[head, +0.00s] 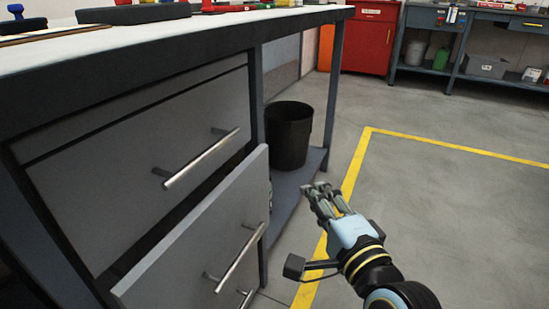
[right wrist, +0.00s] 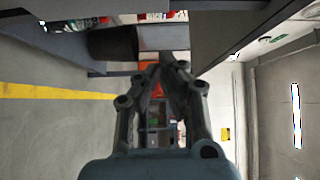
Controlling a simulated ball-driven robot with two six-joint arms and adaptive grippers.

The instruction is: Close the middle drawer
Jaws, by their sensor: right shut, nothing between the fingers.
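The middle drawer (head: 200,245) is a grey drawer under the workbench and stands pulled out, its front well ahead of the cabinet face. Its bar handle (head: 240,258) is on the front. The top drawer (head: 140,160) above it is flush with the cabinet and has its own bar handle (head: 202,157). My right gripper (head: 318,190) is shut and empty, to the right of the open drawer front and apart from it. Its closed fingers also show in the right wrist view (right wrist: 161,68). My left gripper is not in view.
A black bin (head: 289,135) stands on the lower shelf (head: 300,185) of the workbench (head: 300,18). Part of a lower handle (head: 245,298) shows below the middle drawer. A red cabinet (head: 372,40) stands behind. The floor (head: 460,220) at right is clear, with yellow lines.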

